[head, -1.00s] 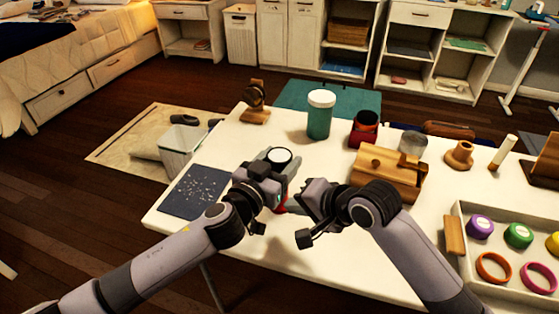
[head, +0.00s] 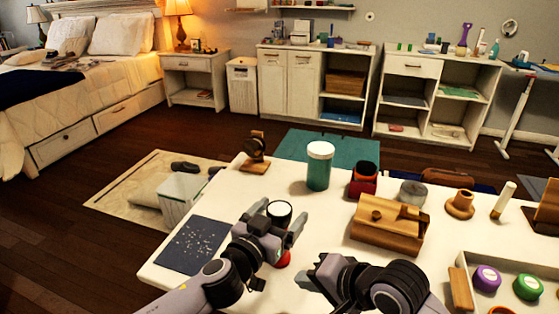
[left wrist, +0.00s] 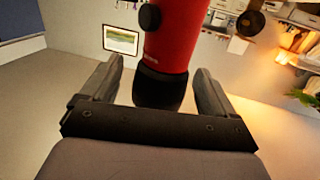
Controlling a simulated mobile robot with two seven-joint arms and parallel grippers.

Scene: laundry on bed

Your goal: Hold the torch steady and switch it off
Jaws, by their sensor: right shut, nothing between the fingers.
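The torch has a red body (left wrist: 172,40) with a black head (left wrist: 160,88) and a black side button (left wrist: 150,17). In the head view its pale round face (head: 279,209) points up, and a little red shows below. I cannot tell if it is lit. My left gripper (head: 283,228) is around the torch with its fingers apart; the left wrist view shows a clear gap on one side and a narrow one on the other. What supports the torch is hidden. My right gripper (head: 312,274) is shut and empty, to the right and nearer, apart from the torch.
The white table (head: 330,220) holds a dark speckled sheet (head: 195,245) at left, a green jar (head: 319,168) and a wooden box (head: 388,228) behind the grippers. A tray (head: 465,262) with coloured rings and lids is at right.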

